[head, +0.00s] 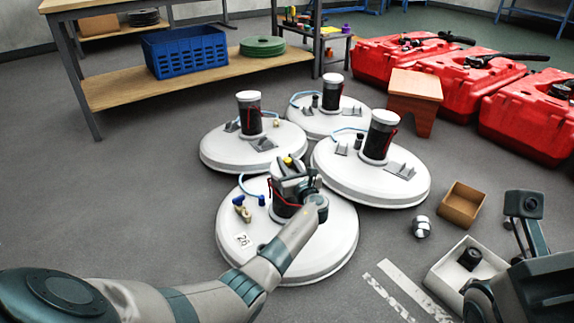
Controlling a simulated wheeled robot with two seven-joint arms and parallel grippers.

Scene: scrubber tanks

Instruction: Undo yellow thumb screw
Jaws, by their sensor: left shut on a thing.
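The nearest round white tank lid (325,255) carries a black canister (286,207) with a red strap or wire around it. My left gripper (290,170) reaches over the canister's top and is shut at a small yellow thumb screw (288,160), mostly hidden by the jaws. On the same lid, left of the canister, sits a brass-coloured fitting (241,208), with blue caps and a light blue hose beside it. My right gripper (526,222) is at the lower right, away from the tanks; its jaws cannot be made out.
Three similar lids with canisters stand close behind, including the right one (400,180). A brown open box (462,204), a metal cylinder (421,227) and a white bin (440,271) lie at the right. Red cases (530,115) and a wooden stool (414,90) stand beyond. The left floor is clear.

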